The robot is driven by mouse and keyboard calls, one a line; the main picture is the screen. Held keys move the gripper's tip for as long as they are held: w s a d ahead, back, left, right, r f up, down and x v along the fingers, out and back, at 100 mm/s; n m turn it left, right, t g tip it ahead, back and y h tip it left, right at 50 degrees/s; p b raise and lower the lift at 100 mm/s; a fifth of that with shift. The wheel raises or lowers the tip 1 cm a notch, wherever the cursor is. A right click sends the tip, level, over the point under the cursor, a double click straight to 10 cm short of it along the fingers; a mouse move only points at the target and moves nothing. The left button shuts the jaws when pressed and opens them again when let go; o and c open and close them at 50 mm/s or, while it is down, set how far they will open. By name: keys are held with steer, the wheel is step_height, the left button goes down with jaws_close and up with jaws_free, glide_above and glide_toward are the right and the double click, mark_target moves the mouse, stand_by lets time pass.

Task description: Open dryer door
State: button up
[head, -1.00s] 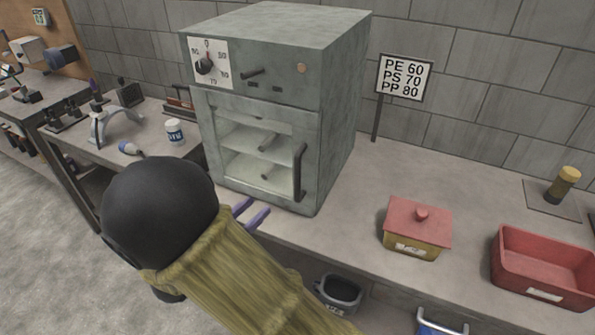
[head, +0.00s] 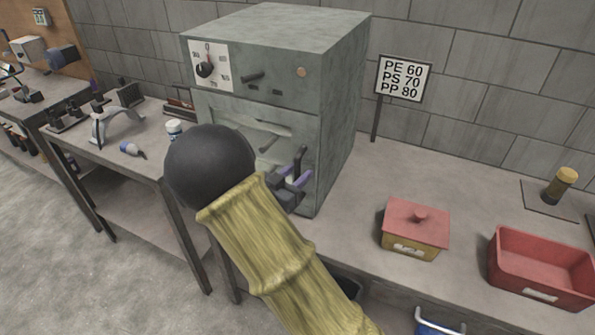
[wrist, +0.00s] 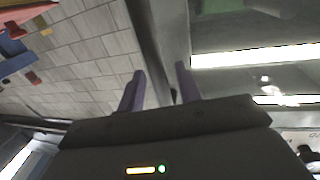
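The grey dryer (head: 340,120) stands on the bench with its door (head: 225,110) closed. The door has a window, partly hidden by my arm, and a dark vertical handle (head: 301,155) on its right side. My gripper (head: 296,176) is at the handle, its purple fingers in front of or around the lower part. In the wrist view my gripper (wrist: 160,70) shows two fingers apart, with a dark strip between them that looks like the handle. I cannot tell whether either finger touches it.
A sign (head: 403,78) stands right of the dryer. A red-lidded box (head: 416,228) and a red tray (head: 541,268) sit on the bench to the right. A white jar (head: 174,129) is behind my arm on the left table. The bench front between dryer and box is clear.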

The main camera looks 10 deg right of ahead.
steer(key=shift+w+d, duration=0.2)
steer(key=shift+d, duration=0.05)
jaws_close()
